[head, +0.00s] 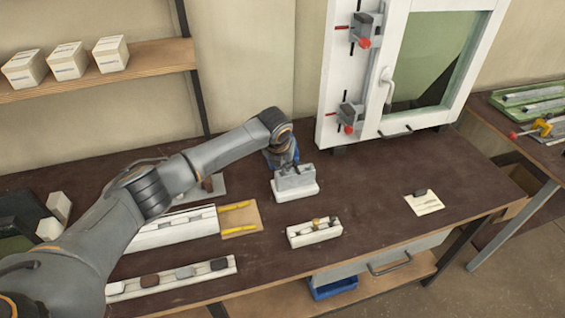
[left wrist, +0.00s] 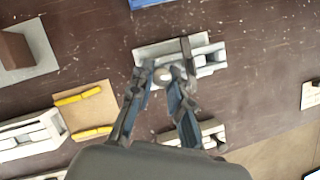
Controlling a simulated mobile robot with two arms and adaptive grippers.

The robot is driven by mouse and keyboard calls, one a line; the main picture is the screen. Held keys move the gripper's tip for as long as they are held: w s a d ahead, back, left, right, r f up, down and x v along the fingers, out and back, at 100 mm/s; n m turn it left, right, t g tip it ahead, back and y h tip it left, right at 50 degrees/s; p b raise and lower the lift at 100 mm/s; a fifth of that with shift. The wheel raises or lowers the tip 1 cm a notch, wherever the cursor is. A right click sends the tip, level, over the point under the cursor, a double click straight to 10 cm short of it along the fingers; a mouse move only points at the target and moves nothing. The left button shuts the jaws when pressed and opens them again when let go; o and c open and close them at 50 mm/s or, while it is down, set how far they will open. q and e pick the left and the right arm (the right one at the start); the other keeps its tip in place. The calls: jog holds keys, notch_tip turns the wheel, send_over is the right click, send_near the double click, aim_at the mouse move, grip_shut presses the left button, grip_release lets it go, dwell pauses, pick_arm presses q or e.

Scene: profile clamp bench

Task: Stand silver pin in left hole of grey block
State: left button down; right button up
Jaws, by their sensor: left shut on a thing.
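The grey block (head: 296,179) sits on a white base (head: 298,193) in the middle of the bench; it also shows in the left wrist view (left wrist: 206,61). My left gripper (head: 287,163) is pointed down at the block, close over its left part. In the left wrist view my left gripper (left wrist: 165,80) is shut on a small round pale thing seen end-on, which looks like the silver pin (left wrist: 163,76). The fingers hide the pin in the head view, and I cannot tell whether its lower end is in a hole. My right gripper is not in view.
A white rack (head: 314,233) with small parts stands in front of the block. A board with yellow strips (head: 239,218) and white racks (head: 172,279) lie to the left. A white card (head: 424,203) with a dark piece lies right. A white-framed panel (head: 345,75) stands behind.

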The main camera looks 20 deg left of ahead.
pick_arm(q)
jog(key=shift+f+b, duration=0.3)
jog(key=shift+f, duration=0.55)
jog(key=c, duration=1.2)
grip_release()
jog(key=shift+r, duration=0.1)
notch_tip(320, 180, up, 8)
jog(key=p, duration=0.7)
jog(key=shift+p, duration=0.35)
